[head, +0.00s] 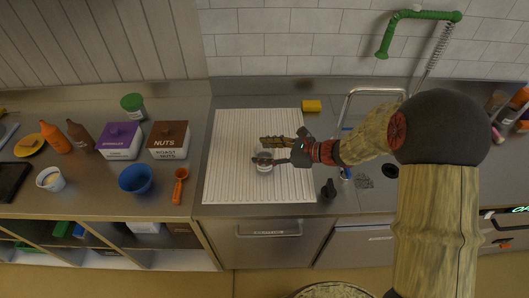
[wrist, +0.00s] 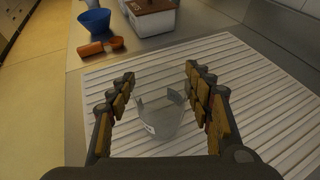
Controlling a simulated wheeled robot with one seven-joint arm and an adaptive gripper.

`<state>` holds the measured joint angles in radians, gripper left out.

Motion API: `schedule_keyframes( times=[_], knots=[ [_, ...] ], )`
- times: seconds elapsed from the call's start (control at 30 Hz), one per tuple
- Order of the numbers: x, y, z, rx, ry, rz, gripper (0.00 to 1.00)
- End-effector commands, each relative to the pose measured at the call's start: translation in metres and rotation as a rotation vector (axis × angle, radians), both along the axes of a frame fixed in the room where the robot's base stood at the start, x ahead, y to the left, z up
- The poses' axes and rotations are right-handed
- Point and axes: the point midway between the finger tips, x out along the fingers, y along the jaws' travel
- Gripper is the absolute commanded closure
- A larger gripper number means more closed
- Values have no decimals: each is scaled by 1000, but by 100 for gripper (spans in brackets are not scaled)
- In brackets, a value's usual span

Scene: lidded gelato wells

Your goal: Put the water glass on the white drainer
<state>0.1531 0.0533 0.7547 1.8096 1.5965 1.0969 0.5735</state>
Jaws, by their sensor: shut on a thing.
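The white drainer (head: 232,150) is a ribbed mat lying on the steel counter, and its ridges fill much of the wrist view (wrist: 262,95). My gripper (head: 262,151) is over the middle of the drainer, reaching in from the right. It is shut on the clear water glass (head: 264,165). In the wrist view the glass (wrist: 160,120) is upright between the two fingers of my gripper (wrist: 159,73). I cannot tell whether its base touches the drainer. The fingers partly cover the glass in the head view.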

Motion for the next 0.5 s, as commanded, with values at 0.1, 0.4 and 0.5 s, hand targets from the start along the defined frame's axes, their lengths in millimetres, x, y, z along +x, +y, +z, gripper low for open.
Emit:
schedule_keyframes(
  times=[0.1,0.4,0.5],
  knots=[
    [1,0,3,1,-3,0,100],
    [0,0,-1,1,-1,0,44],
    [0,0,-1,1,-1,0,38]
  ],
)
